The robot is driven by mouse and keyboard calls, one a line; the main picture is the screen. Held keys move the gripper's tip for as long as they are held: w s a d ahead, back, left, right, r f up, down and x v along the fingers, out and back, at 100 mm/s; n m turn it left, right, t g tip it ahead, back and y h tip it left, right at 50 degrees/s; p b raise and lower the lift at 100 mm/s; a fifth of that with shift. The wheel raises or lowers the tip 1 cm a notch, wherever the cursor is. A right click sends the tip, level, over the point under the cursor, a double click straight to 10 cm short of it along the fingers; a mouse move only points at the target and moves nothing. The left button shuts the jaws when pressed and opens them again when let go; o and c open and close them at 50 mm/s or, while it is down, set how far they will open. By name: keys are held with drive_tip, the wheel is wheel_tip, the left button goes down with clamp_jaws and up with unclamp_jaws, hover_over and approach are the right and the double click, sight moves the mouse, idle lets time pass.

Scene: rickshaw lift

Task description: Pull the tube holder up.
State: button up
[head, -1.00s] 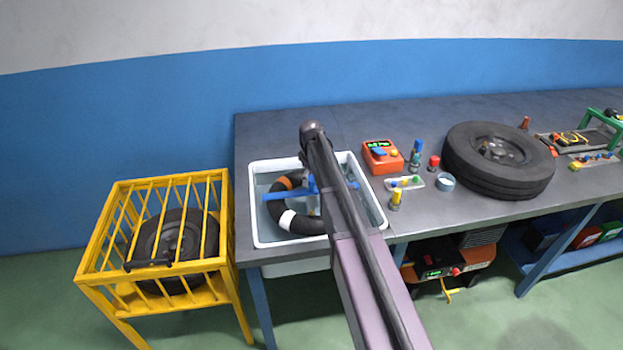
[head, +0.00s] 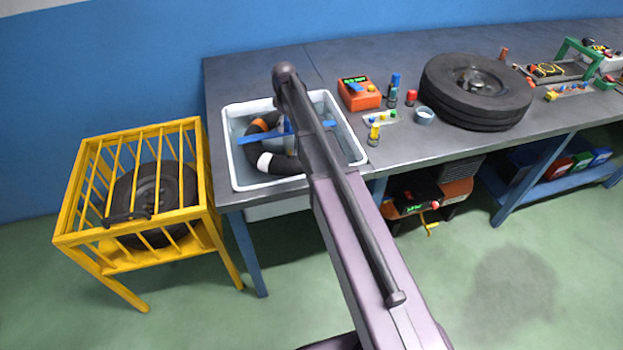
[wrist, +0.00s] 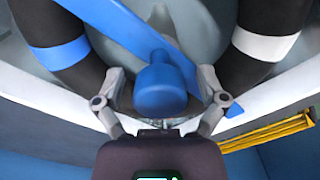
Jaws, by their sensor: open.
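The blue tube holder (head: 255,138) lies as a bar across a black inner tube (head: 282,163) in the white basin (head: 233,165). The tube has orange and white bands in the head view. In the wrist view, the holder's round blue knob (wrist: 161,88) sits between the fingers of my gripper (wrist: 160,76). The fingers are open, one on each side of the knob, with gaps visible. The holder's blue bar (wrist: 130,28) runs diagonally behind the knob. In the head view my arm hides the gripper and part of the holder.
A yellow cage (head: 140,190) with a wheel inside stands left of the grey bench (head: 300,62). An orange device (head: 359,94), several small bottles and a large tire (head: 475,92) lie on the bench to the right. The bench's back left is clear.

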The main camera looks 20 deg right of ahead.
sight(288, 131)
drive_tip(key=shift+f+b, duration=2.5)
drive_tip(key=shift+f, duration=0.3)
wheel_tip(288, 131, up, 14)
drive_tip(key=p, duration=1.4)
drive_tip(key=shift+r, duration=0.15)
drive_tip(key=s+f+m+b, duration=0.2)
drive_tip(key=s+m, duration=0.2)
drive_tip(key=s, duration=1)
drive_tip(key=s+f+m+b, duration=0.1)
drive_tip(key=s+m, duration=0.4)
drive_tip(key=s, duration=1)
drive_tip(key=shift+f+b, duration=0.35)
drive_tip(key=shift+f, duration=0.2)
